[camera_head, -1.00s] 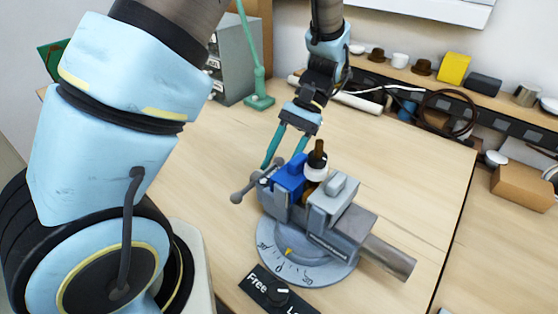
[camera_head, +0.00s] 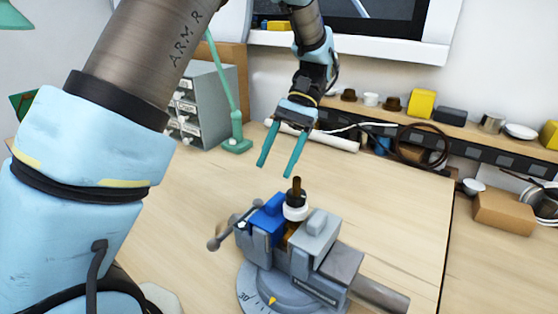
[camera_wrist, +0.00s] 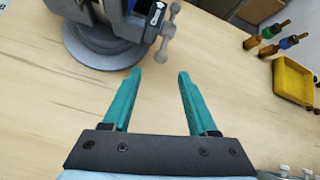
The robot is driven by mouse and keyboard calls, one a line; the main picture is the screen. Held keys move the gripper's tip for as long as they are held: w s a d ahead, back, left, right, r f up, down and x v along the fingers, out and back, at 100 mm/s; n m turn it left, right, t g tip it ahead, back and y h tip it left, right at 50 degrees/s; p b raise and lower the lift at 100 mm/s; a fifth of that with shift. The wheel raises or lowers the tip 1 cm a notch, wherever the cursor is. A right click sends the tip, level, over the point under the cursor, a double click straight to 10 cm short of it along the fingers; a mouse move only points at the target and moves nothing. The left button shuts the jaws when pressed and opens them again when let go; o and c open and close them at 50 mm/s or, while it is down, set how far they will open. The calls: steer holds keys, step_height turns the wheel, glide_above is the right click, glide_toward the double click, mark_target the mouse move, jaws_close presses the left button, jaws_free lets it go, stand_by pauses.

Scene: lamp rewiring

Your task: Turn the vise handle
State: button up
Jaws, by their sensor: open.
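The grey vise (camera_head: 343,264) with blue jaw part (camera_head: 266,220) stands on a round graduated base on the table. Its jaws are around a dark brown and white lamp part (camera_head: 295,207), which stands upright. The vise handle (camera_head: 228,233), a grey bar with ball ends, is on the vise's left side. It also shows in the wrist view (camera_wrist: 167,34), at the top. My gripper (camera_head: 275,170) is open and empty, with teal fingers pointing down, above the table behind the vise. In the wrist view its fingertips (camera_wrist: 159,72) are apart from the handle.
A grey drawer cabinet (camera_head: 205,105) and green lamp stand (camera_head: 237,145) are at the back left. A shelf with cups and a yellow block (camera_head: 422,104) runs along the back. The wrist view shows a yellow tray (camera_wrist: 294,80) and screwdrivers at right.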

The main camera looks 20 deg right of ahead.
steer(key=shift+w+d+r, duration=0.2)
steer(key=shift+d+r, duration=0.1)
steer(key=shift+r, duration=0.1)
